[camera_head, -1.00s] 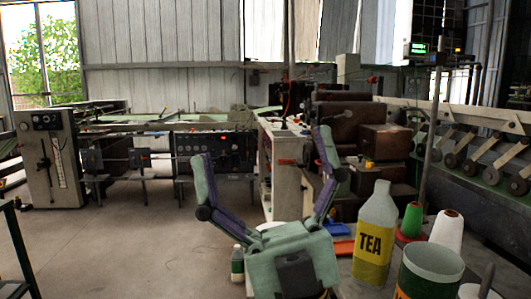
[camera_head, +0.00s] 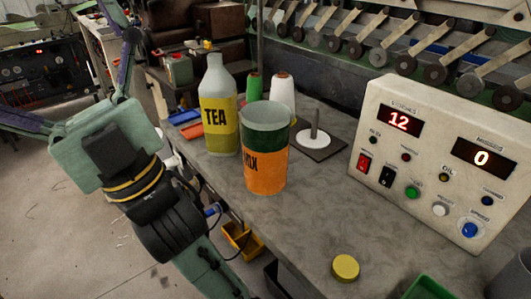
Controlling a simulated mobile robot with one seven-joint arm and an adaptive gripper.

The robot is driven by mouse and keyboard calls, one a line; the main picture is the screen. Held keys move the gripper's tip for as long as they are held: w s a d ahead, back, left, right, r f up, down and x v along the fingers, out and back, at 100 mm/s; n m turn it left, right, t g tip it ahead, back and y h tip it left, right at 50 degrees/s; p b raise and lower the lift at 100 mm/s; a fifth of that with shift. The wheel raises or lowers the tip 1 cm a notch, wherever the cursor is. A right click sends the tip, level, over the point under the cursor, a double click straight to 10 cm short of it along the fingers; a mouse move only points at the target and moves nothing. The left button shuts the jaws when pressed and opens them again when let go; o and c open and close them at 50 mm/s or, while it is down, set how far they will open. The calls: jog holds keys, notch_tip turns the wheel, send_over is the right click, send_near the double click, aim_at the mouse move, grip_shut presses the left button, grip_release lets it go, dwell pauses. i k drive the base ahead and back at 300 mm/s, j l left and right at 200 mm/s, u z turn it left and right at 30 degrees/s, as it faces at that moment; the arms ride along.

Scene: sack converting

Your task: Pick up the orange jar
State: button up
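The orange jar (camera_head: 266,172) stands upright on the grey workbench (camera_head: 300,222). It has an orange lower part with dark lettering, a dark green band and a pale grey upper part with a round rim. My gripper (camera_head: 66,72) is at the left, beyond the bench edge and well apart from the jar. Its two purple and teal fingers are spread wide with nothing seen between them. The fingertips are partly cut off by the picture's edge.
A bottle marked TEA (camera_head: 219,110) stands just behind and left of the jar. Green (camera_head: 254,88) and white (camera_head: 282,92) thread cones stand behind it. A control box (camera_head: 440,160) is at the right.

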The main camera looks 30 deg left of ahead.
aim_at(266, 124)
jog(key=k+j+z, duration=0.1)
jog(key=j+z, duration=0.2)
jog(key=k+j+z, duration=0.15)
jog(key=j+z, duration=0.15)
jog(key=j, duration=0.15)
jog(key=k+j+z, duration=0.4)
jog(key=j+z, duration=0.2)
